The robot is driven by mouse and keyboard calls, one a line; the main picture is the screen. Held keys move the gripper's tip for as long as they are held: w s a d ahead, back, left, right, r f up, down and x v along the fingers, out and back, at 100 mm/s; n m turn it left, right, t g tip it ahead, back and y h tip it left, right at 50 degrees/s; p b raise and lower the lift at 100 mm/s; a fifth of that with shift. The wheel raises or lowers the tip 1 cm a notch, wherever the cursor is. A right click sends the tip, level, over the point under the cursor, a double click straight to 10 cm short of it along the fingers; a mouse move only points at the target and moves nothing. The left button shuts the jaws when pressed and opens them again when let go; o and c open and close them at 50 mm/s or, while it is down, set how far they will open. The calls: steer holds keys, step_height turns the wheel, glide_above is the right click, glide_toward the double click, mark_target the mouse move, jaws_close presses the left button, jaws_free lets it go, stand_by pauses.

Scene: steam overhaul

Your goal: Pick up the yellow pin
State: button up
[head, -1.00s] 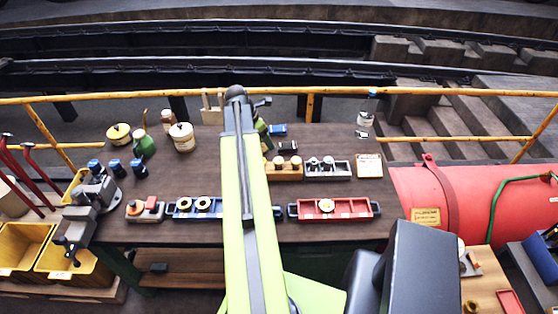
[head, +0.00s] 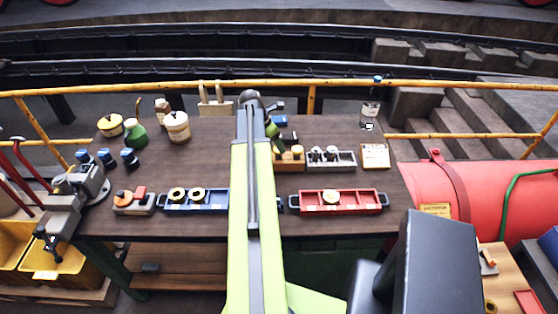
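I cannot make out a yellow pin for certain. One yellow-and-white round piece (head: 330,196) sits in the red tray (head: 368,199), right of my arm. A wooden block (head: 289,167) with pale round-topped pieces stands behind it, next to a grey holder (head: 346,161) with metal pieces. My arm rises up the middle of the view and covers part of the bench.
The dark bench (head: 220,170) has free room in its middle. A vise (head: 75,195) stands at its left end, with several dark blue-capped pieces (head: 108,158) nearby. A yellow rail (head: 440,86) runs behind; a red tank (head: 480,195) is right.

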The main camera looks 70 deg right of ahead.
mark_target(279, 157)
steer(key=b+x, duration=0.5)
steer(key=shift+f, duration=0.25)
steer(key=shift+r, duration=0.2)
jaws_close()
